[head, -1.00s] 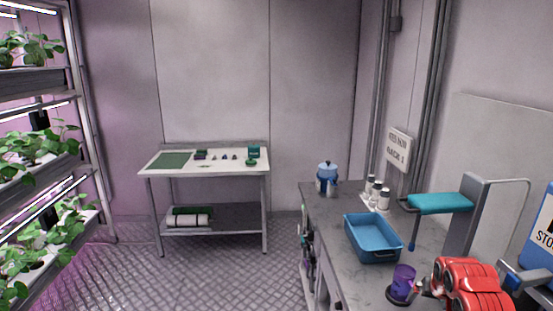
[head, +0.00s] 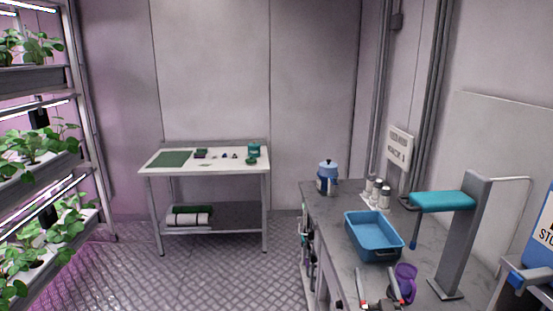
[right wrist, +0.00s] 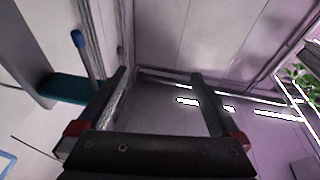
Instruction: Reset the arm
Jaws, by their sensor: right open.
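My right gripper (head: 375,274) shows at the bottom edge of the head view, in front of the counter. Its two dark fingers with red parts stand apart, with nothing between them. In the right wrist view my right gripper (right wrist: 158,74) is also open and empty, with wall and ceiling behind it. A purple cup (head: 406,276) is just right of the fingers in the head view; whether they touch it cannot be told. My left gripper is not in view.
The grey counter (head: 340,238) holds a blue bin (head: 374,252), a blue-lidded jar (head: 327,178), white bottles (head: 377,190) and a grey stand with a teal pad (head: 442,201). A white table (head: 222,164) stands at the back. Plant racks (head: 42,168) line the left. The floor between is clear.

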